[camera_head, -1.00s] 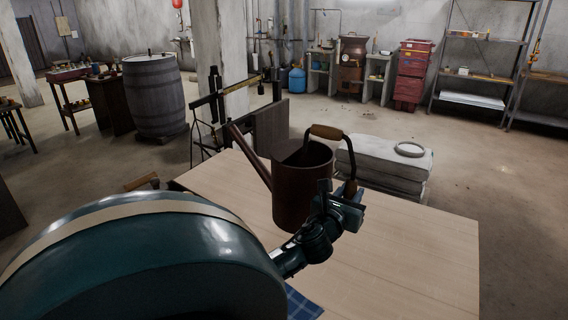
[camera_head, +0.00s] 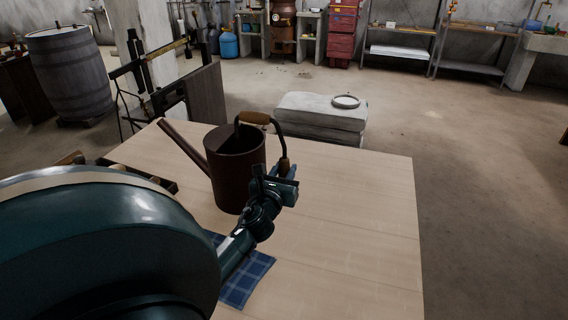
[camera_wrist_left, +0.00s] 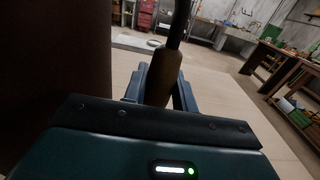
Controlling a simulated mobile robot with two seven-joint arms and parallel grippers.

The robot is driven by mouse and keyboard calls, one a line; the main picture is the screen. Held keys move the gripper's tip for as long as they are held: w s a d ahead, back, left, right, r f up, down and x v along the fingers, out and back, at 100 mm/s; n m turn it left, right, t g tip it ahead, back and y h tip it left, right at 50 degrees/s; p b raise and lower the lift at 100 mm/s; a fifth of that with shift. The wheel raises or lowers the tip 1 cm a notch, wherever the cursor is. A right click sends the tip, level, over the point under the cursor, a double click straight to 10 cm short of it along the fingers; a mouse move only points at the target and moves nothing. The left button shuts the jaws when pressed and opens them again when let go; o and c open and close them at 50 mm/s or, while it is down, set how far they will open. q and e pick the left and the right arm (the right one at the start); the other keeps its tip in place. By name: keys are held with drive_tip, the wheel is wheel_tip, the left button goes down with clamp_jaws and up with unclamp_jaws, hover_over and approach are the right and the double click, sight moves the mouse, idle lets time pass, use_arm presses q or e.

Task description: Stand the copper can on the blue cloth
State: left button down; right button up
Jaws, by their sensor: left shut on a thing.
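The copper can (camera_head: 226,172) is a dark brown watering can with a long spout to the left and an arched handle with wooden grips. It looks upright over the light wooden table; I cannot tell if its base touches the top. My left gripper (camera_head: 279,178) is shut on the lower wooden grip of the handle, at the can's right side. The left wrist view shows that grip (camera_wrist_left: 163,78) between the fingers, with the can's dark side (camera_wrist_left: 50,70) at left. The blue checked cloth (camera_head: 248,279) lies nearer on the table, partly hidden by my left arm. My right gripper is out of view.
The wooden table (camera_head: 350,220) is bare to the right of the can. A beam scale (camera_head: 165,75) stands behind at the left. A stack of pale sacks (camera_head: 320,115) with a ring on top is beyond the far edge. A barrel (camera_head: 68,75) stands far left.

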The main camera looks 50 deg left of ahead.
use_arm(q)
drive_tip(key=shift+r, duration=0.15)
drive_tip(key=c, duration=1.6)
unclamp_jaws()
drive_tip(key=shift+f, duration=0.25)
drive_tip(key=o, duration=0.5)
drive_tip(key=shift+r, duration=0.15)
